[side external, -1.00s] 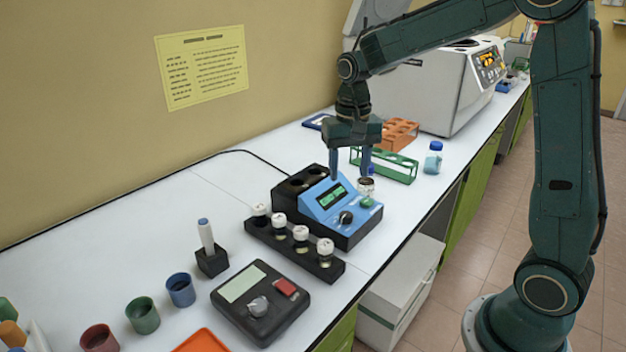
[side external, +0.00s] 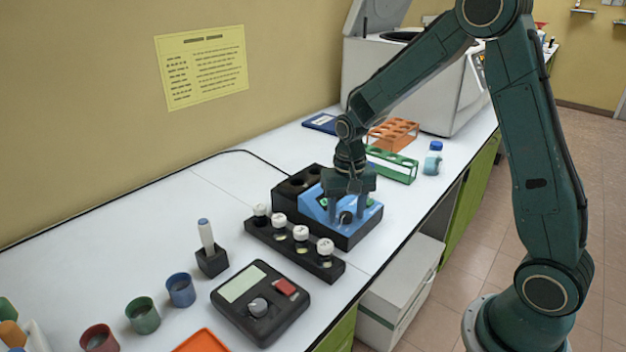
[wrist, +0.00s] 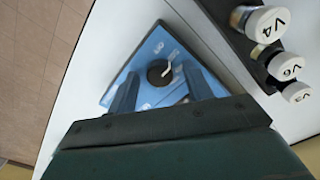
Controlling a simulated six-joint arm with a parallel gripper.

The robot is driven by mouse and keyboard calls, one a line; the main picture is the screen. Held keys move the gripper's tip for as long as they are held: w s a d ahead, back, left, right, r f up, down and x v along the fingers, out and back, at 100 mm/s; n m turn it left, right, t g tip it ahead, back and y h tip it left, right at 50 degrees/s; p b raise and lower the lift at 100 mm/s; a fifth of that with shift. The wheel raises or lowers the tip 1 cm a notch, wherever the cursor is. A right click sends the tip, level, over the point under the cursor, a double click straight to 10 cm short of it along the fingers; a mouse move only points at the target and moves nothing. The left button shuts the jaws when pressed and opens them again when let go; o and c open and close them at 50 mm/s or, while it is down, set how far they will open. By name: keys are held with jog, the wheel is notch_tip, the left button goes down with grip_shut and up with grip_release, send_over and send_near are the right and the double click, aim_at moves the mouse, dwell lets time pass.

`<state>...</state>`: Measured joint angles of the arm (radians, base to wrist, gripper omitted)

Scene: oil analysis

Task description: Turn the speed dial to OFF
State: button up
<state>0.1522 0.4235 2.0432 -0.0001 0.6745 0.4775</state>
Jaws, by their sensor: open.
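The blue instrument (side external: 322,214) has a black round dial (side external: 345,217) on its sloped front. In the wrist view the dial (wrist: 160,72) has a white pointer aimed up and to the right, with white lettering around it too small to read surely. My gripper (side external: 348,210) is low over the blue panel, pointing down. In the wrist view my open gripper (wrist: 161,85) has one finger on each side of the dial, with gaps between; contact is not visible. My gripper hides most of the instrument's display and its green button.
A black rack (side external: 295,249) of white-capped vials stands close beside the instrument. Nearer are a black box (side external: 262,325) with a grey knob and red button, and coloured cups. A green rack (side external: 405,170) and a blue-capped bottle (side external: 433,160) stand behind.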

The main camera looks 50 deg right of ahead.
jog(key=c, duration=1)
jog(key=shift+n, duration=0.4)
jog(key=n, duration=0.8)
jog(key=o, duration=1)
